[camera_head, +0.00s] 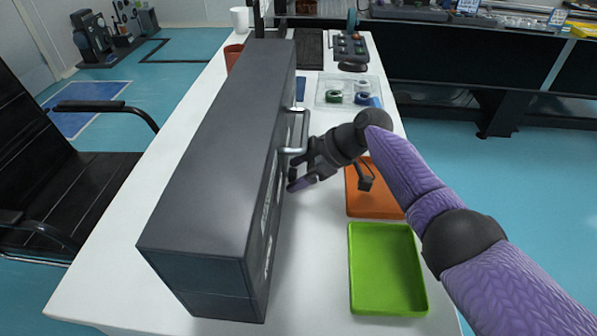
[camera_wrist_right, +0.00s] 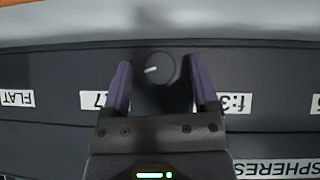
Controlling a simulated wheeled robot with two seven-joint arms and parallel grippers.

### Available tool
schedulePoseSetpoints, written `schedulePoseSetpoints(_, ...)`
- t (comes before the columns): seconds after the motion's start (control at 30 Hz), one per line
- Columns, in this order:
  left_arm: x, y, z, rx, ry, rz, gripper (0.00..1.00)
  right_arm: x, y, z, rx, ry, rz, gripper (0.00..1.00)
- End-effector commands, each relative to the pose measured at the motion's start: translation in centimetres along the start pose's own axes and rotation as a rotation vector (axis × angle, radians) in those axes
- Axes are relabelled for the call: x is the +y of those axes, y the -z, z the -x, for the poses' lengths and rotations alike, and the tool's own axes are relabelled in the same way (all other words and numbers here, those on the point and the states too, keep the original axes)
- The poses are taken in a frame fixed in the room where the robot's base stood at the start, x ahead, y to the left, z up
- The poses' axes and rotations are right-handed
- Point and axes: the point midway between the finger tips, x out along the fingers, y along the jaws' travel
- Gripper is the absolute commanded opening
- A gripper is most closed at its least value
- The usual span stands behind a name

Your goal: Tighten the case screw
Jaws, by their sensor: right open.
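The long dark grey case (camera_head: 215,130) stands on the white table. Its face with handles and labels is turned to the right. In the right wrist view a round dark screw head (camera_wrist_right: 159,68) with a short white line sits on the case face, between my fingertips. The line is nearly level, slightly tilted. My right gripper (camera_head: 293,177) is open at the case face, below the near handle. It also shows in the right wrist view (camera_wrist_right: 161,78), one purple finger on each side of the screw, with gaps visible. The screw is hidden in the head view. My left gripper is not in view.
A silver handle (camera_head: 294,151) stands out from the case close to my right gripper. A green tray (camera_head: 385,308) and an orange tray (camera_head: 361,207) lie right of the case. A clear tray (camera_head: 327,83) with rolls is farther back. A black chair (camera_head: 75,170) stands left.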

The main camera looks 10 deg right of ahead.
Motion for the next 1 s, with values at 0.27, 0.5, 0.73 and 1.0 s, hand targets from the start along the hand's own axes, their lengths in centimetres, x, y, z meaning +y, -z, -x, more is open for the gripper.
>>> schedulePoseSetpoints(0.27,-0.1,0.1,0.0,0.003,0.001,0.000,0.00,0.0,0.0,0.0,0.000,0.000,0.000,0.26)
schedulePoseSetpoints(0.5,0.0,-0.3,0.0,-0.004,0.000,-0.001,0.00,0.0,0.0,0.1,0.000,-0.001,0.000,0.00)
schedulePoseSetpoints(0.73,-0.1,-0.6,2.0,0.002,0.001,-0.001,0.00,-0.4,0.2,0.3,0.000,-0.153,0.154,0.00)
schedulePoseSetpoints(1.0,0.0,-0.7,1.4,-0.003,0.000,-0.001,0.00,-0.6,-0.2,-0.1,-0.001,-0.345,0.347,0.00)
